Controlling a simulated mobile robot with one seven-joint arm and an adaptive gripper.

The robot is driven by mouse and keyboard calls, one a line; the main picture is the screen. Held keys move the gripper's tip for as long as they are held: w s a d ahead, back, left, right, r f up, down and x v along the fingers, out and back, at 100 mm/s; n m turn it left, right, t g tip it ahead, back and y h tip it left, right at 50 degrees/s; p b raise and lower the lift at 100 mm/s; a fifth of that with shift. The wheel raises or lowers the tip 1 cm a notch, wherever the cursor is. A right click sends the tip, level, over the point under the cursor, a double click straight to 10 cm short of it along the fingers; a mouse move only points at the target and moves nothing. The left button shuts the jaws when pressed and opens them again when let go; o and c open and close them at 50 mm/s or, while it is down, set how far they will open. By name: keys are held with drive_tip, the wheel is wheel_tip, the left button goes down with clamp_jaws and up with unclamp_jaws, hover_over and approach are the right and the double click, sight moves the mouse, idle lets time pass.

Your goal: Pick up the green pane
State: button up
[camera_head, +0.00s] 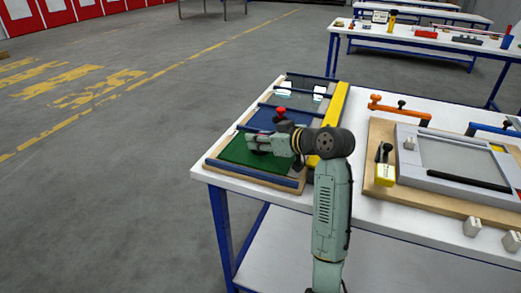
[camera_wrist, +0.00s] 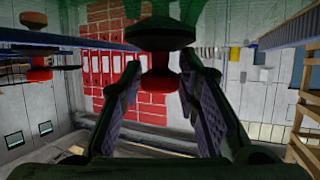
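The green pane (camera_head: 243,153) lies at the near end of a wooden rack on the white table in the head view. My gripper (camera_head: 257,143) is low over it, reaching in from the right and hiding part of it. In the wrist view green shows along the top edge (camera_wrist: 215,8). A dark-based red knob (camera_wrist: 162,72) stands out from there between the two fingertips of my gripper (camera_wrist: 161,65). The fingertips are close on either side of the knob. I cannot tell whether they touch it.
A blue pane (camera_head: 262,119) lies behind the green one, with a red knob (camera_head: 281,113) beside my wrist. A clear pane (camera_head: 295,101) is farther back. A yellow bar (camera_head: 341,100) runs right of the rack. A grey frame on a wooden board (camera_head: 378,135) stands further right.

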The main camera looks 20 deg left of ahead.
clamp_jaws()
drive_tip(key=shift+r, duration=0.15)
idle(0.6)
